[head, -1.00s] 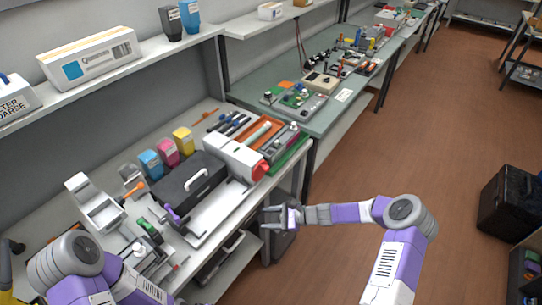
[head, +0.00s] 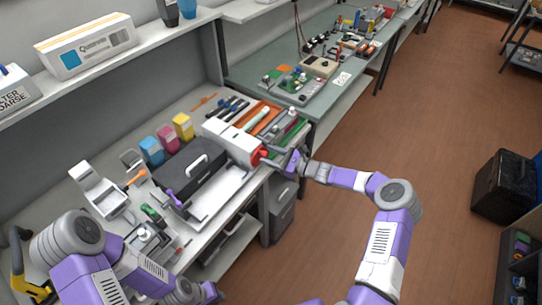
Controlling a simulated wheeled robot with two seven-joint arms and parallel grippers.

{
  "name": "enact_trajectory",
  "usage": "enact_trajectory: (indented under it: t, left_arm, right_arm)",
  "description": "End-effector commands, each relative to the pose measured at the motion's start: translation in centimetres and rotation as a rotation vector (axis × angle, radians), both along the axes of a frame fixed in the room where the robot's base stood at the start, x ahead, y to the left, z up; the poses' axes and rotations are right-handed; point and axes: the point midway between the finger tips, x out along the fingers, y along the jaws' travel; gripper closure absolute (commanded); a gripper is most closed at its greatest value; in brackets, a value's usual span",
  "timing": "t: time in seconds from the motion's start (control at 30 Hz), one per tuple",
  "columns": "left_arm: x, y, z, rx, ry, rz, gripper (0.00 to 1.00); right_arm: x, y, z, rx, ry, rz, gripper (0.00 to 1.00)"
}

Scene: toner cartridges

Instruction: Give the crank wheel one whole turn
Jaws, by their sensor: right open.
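The crank wheel (head: 258,155) is a small red part at the right end of a white boxy machine (head: 227,140) on the workbench. In the head view my right gripper (head: 284,161) is open beside the red wheel, at its right. Its fingers reach close to the wheel, but I cannot tell whether they touch it. My left arm's purple and grey wrist end (head: 205,291) is low at the bottom edge, in front of the bench. The fingers of that left gripper cannot be made out.
A black case (head: 188,172) with a pale handle stands left of the machine. Blue (head: 151,151), pink (head: 168,138) and yellow (head: 183,126) cartridges stand behind it. An orange tray (head: 257,117) and tools lie behind the machine.

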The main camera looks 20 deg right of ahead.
Motion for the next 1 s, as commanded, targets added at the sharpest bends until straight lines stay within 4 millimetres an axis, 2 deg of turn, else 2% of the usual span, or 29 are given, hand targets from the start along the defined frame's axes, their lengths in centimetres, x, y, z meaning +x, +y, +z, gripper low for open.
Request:
enact_trajectory:
  t: [0.17,0.2,0.5,0.53,1.0]
  left_arm:
    - [0.00,-0.01,0.01,0.000,0.000,0.000,0.77]
    - [0.00,-0.01,0.01,0.000,0.000,0.000,0.77]
    - [0.01,0.00,0.02,0.000,0.000,0.000,0.77]
    - [0.01,0.00,0.02,0.000,0.000,0.000,0.77]
    - [0.01,-0.01,-0.36,0.000,0.000,0.000,0.77]
  right_arm:
    - [0.01,-0.01,0.00,0.000,0.000,0.000,0.49]
    - [0.01,-0.01,0.00,0.000,0.000,0.000,0.52]
    - [-0.01,-0.02,0.00,0.000,0.000,0.000,0.98]
    - [-0.01,-0.02,0.00,0.000,0.000,0.000,1.00]
    - [0.25,-0.36,-0.17,0.088,0.069,-0.001,1.00]
